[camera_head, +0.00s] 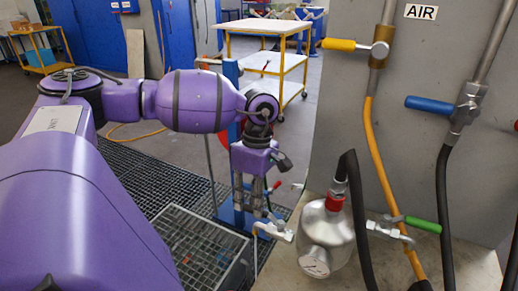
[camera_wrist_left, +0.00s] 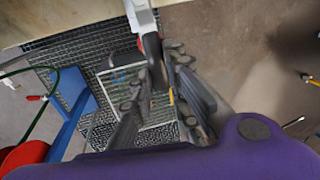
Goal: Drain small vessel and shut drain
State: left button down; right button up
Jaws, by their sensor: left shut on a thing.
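The small vessel (camera_head: 325,238) is a shiny metal pot with a red collar and a black hose on top, standing on the bench. A metal drain valve (camera_head: 274,231) sticks out from its left side, with a thin bent outlet pipe (camera_head: 255,250) pointing down. My left gripper (camera_head: 257,210) reaches down at this valve and is shut on its handle. In the left wrist view the fingers (camera_wrist_left: 158,68) close around the dark drain valve handle (camera_wrist_left: 154,50). The handle's exact angle is partly hidden by the fingers. My right gripper is not in view.
Right of the vessel is a valve with a green handle (camera_head: 423,224). Yellow-handled (camera_head: 340,44) and blue-handled (camera_head: 428,104) valves sit on the grey panel. A grated floor pit (camera_head: 200,245) lies below the outlet. A yellow trolley (camera_head: 265,60) stands behind.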

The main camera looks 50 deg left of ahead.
pick_arm(q)
jog(key=shift+w+a+r, duration=0.1)
jog(key=shift+w+a, duration=0.05)
jog(key=shift+w, duration=0.15)
jog(key=c, duration=1.7)
grip_release()
jog(key=shift+m, duration=0.3)
jog(key=shift+o, duration=0.2)
jog(key=shift+s, duration=0.1)
notch_tip(320, 180, up, 12)
jog(key=w, duration=0.2)
jog(key=shift+w+a, duration=0.15)
jog(key=shift+a, duration=0.2)
